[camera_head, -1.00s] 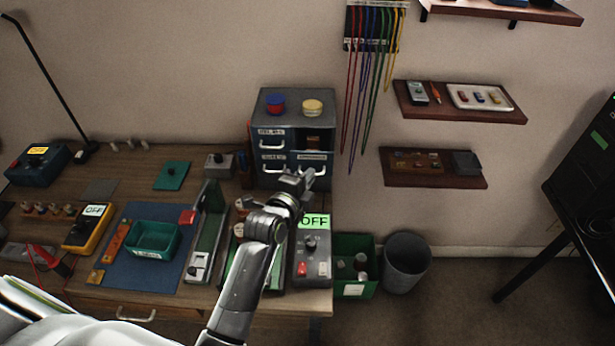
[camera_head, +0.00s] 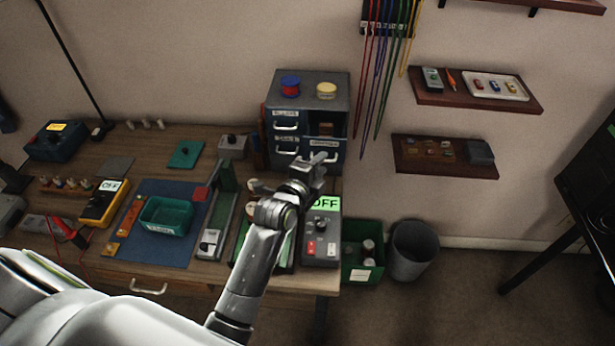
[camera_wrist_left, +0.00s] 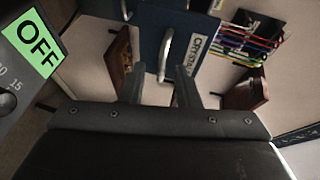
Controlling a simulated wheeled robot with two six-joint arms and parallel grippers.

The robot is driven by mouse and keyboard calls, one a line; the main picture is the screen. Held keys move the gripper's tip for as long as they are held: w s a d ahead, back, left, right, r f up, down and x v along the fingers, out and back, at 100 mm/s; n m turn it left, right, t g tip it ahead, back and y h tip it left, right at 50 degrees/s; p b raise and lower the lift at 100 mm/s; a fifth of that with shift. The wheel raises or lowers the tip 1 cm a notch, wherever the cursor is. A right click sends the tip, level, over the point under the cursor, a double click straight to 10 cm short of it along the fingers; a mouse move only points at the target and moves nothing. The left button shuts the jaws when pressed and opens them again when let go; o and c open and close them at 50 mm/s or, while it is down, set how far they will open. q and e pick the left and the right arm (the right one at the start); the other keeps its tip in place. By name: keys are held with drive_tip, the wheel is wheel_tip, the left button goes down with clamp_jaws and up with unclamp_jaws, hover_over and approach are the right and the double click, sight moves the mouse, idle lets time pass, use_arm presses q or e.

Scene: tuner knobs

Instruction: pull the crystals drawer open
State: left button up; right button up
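The crystals drawer (camera_head: 325,145) is the lower right drawer of a dark blue-grey cabinet (camera_head: 308,86) on the bench. It looks shut in the head view. In the left wrist view its blue front (camera_wrist_left: 150,30) carries a white label reading CRYSTALS (camera_wrist_left: 188,58) and a pale bar handle (camera_wrist_left: 165,55). My left gripper (camera_head: 319,165) is just in front of this drawer. In the left wrist view its two fingers (camera_wrist_left: 159,88) are apart, and the handle shows just beyond the gap between them. Contact cannot be told. My right gripper is not in view.
A grey tuner box with a green OFF display (camera_head: 325,203) stands below my left gripper; the display also shows in the left wrist view (camera_wrist_left: 38,42). Coloured cables (camera_head: 385,70) hang right of the cabinet. Wall shelves (camera_head: 445,157) and a green bin (camera_head: 362,250) lie further right.

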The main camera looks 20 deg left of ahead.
use_arm(q)
drive_tip(key=b+v, duration=0.4)
drive_tip(key=v, duration=1.3)
drive_tip(key=shift+s, duration=0.2)
drive_tip(key=shift+d, duration=0.1)
